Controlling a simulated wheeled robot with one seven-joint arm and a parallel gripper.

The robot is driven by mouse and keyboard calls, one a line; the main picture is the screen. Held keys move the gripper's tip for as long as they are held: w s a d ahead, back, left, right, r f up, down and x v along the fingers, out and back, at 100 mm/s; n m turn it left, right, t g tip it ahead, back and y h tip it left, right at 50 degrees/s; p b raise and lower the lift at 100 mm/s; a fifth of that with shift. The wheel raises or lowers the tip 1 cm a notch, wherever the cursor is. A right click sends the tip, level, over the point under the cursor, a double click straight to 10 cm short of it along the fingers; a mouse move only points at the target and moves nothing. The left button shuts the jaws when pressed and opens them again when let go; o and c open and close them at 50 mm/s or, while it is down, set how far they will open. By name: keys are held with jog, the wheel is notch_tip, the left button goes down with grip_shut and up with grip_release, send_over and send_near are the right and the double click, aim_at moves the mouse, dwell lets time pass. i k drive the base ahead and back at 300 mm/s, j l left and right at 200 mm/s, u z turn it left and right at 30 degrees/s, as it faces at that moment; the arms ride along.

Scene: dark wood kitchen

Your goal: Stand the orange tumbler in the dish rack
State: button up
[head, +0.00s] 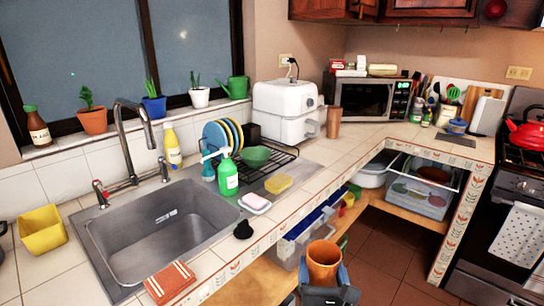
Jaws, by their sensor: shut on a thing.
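The orange tumbler (324,258) is at the bottom of the head view, upright, with its open mouth up. My gripper (324,278) is shut on it, with a finger on either side of its lower part. Its base is hidden by the gripper. It is in front of the counter edge, well apart from the rack. The black wire dish rack (287,158) stands on the counter right of the sink. It holds upright plates (223,134) at its left and a green bowl (256,157). Some bare wire shows at its right and front.
A green soap bottle (228,177), a yellow sponge (278,183) and a soap dish (256,202) stand along the rack's front. The sink (165,235) is to its left, a white appliance (285,110) behind. A brown cup (334,122) stands farther right. The right counter has free room.

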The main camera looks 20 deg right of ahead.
aim_at(279, 158)
jog(key=i+l, duration=0.3)
jog(key=l, duration=0.15)
jog(key=i+l, duration=0.6)
jog(key=l, duration=0.25)
jog(key=i+l, duration=0.25)
jog(key=l, duration=0.15)
